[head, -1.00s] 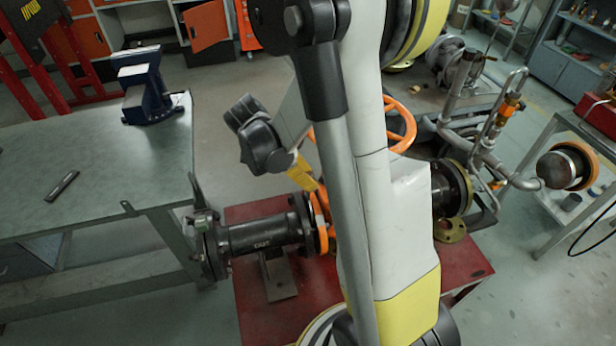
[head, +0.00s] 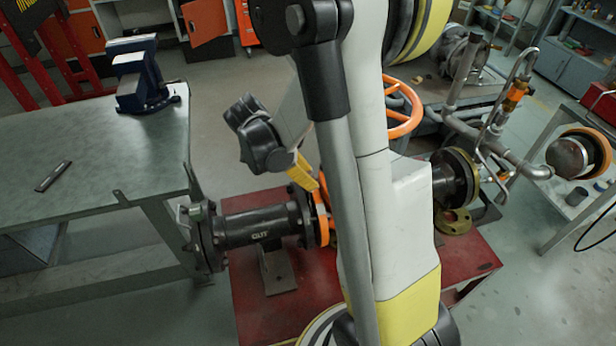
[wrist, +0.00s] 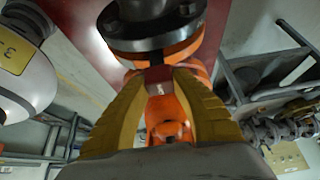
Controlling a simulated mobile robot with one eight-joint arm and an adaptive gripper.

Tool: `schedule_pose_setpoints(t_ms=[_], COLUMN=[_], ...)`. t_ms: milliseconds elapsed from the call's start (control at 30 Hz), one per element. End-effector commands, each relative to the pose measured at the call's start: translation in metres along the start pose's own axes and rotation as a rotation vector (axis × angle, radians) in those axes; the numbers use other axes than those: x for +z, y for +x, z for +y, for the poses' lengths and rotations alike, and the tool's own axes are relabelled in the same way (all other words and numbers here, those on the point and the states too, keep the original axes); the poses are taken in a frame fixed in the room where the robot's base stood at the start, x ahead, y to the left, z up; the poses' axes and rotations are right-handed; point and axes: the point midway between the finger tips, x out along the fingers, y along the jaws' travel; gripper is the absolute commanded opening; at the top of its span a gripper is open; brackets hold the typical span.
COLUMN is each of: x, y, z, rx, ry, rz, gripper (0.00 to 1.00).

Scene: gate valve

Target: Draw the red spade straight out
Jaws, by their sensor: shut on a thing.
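The red spade's small tab (wrist: 158,76) shows in the wrist view between the yellow fingertips, below a dark bolted flange (wrist: 155,28). My gripper (wrist: 159,84) is shut on this tab. The rest of the spade is hidden by the fingers and the flange. In the head view my gripper (head: 312,184) points down at the orange-edged flange joint (head: 321,220) at the right end of the dark pipe spool (head: 258,227). The spade cannot be made out there. I cannot tell how far it sits in the joint.
The orange handwheel (head: 404,108) stands behind my arm. The red stand (head: 262,318) carries the pipework. A grey bench (head: 95,165) with a blue vise (head: 145,82) is at left. Pipes and a second flange (head: 455,178) are at right. Open floor lies behind.

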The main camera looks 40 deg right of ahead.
Motion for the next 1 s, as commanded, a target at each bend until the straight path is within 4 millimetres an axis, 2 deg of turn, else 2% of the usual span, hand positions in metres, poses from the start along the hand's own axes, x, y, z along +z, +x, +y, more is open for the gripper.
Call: schedule_pose_setpoints(t_ms=[33,1000], x=[-0.004,-0.052], y=[-0.007,-0.09], z=[0.0,0.0], rx=[0.0,0.0], ry=[0.0,0.0], rz=[0.0,0.0], gripper=[0.0,0.0])
